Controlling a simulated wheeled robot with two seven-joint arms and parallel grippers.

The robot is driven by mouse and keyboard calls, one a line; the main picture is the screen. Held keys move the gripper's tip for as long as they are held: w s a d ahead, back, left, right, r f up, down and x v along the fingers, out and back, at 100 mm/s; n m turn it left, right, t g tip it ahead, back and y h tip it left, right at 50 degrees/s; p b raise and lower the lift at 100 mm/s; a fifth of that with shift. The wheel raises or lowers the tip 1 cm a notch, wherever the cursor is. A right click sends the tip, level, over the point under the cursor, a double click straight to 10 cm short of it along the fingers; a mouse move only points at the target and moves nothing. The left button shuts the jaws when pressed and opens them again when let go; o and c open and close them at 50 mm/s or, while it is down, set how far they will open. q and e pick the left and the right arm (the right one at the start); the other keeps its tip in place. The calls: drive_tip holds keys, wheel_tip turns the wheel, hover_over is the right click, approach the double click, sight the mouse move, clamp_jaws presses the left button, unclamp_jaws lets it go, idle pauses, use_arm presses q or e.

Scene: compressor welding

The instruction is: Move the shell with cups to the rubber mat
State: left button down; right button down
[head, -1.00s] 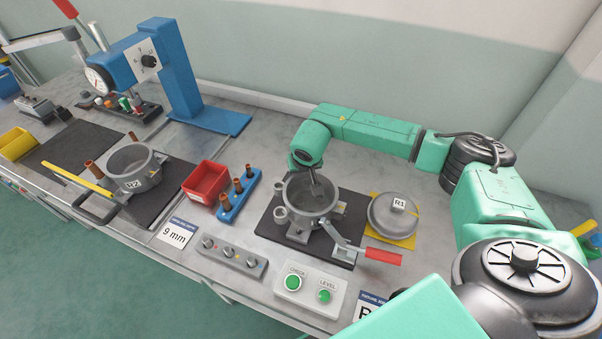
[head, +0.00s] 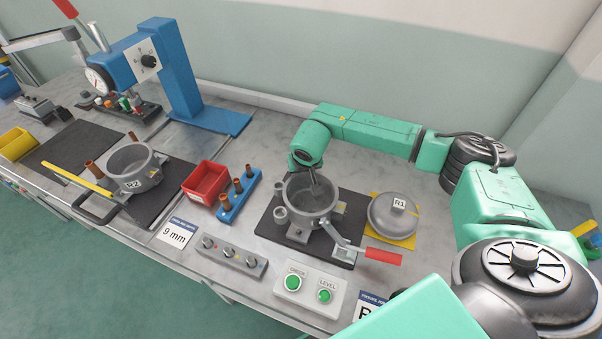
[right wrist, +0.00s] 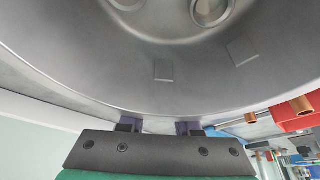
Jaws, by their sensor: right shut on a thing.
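The grey open shell with small cups (head: 311,207) on its left side is at the centre of the bench in the head view, at a clamp fixture on a dark mat (head: 270,227). My right gripper (head: 316,184) comes down at its far rim and is shut on the shell wall. In the right wrist view the fingers (right wrist: 160,126) meet the edge of the shell (right wrist: 110,80), with two round cups (right wrist: 210,10) at the top. A second dark rubber mat (head: 82,150) lies bare at the left. My left gripper is out of view.
Another shell marked R2 (head: 134,168) sits left with a yellow-handled clamp (head: 78,178). A lid marked R1 (head: 392,217) and a red clamp handle (head: 383,257) are at right.

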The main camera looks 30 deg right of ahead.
drive_tip(key=shift+r, duration=0.15)
idle(0.3)
drive_tip(key=shift+r+p, duration=1.7)
drive_tip(key=shift+r, duration=0.9)
